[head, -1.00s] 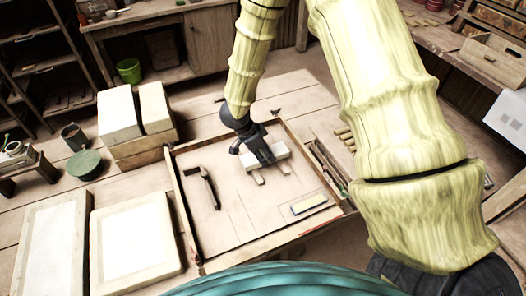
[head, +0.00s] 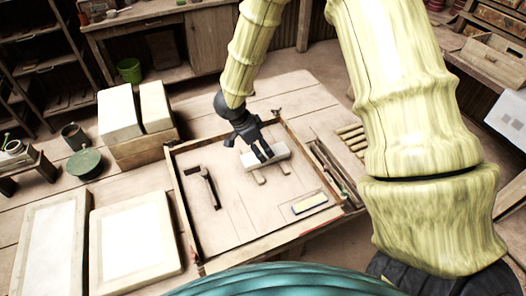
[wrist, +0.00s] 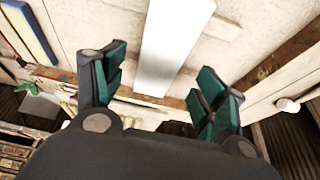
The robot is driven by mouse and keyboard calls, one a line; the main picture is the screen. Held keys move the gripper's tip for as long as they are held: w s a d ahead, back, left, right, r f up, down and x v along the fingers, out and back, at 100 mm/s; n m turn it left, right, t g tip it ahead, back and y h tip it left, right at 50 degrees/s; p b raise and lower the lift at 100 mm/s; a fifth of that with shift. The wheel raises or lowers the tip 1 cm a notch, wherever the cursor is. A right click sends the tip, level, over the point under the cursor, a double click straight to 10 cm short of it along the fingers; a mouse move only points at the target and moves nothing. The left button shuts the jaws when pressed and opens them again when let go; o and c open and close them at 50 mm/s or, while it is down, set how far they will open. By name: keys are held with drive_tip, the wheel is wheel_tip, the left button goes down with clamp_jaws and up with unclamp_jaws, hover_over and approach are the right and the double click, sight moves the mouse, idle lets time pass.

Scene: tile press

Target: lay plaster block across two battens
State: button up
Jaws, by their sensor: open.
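The white plaster block (head: 281,154) lies on the board inside the wooden frame. Two short battens, a left one (head: 259,179) and a right one (head: 284,168), stick out from under its near side, and the block lies across them. In the wrist view the block (wrist: 174,42) shows as a long white bar, with a tan batten end (wrist: 226,29) beside it. My gripper (head: 263,157) is over the block, its dark fingers hiding part of it. In the wrist view my gripper (wrist: 158,88) has its fingers wide apart, with clear space on both sides of the block.
The framed board (head: 225,225) also holds a dark square-shaped tool (head: 208,187) and a blue-and-cream bar (head: 310,203). White slabs (head: 135,240) lie at the left. Pale blocks on a wooden stand (head: 140,148) and a green-lidded pot (head: 84,164) stand beyond them.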

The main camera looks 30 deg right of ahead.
drive_tip(key=b+v, duration=0.1)
drive_tip(key=v, duration=0.7)
drive_tip(key=shift+r, duration=0.25)
drive_tip(key=shift+a, duration=0.1)
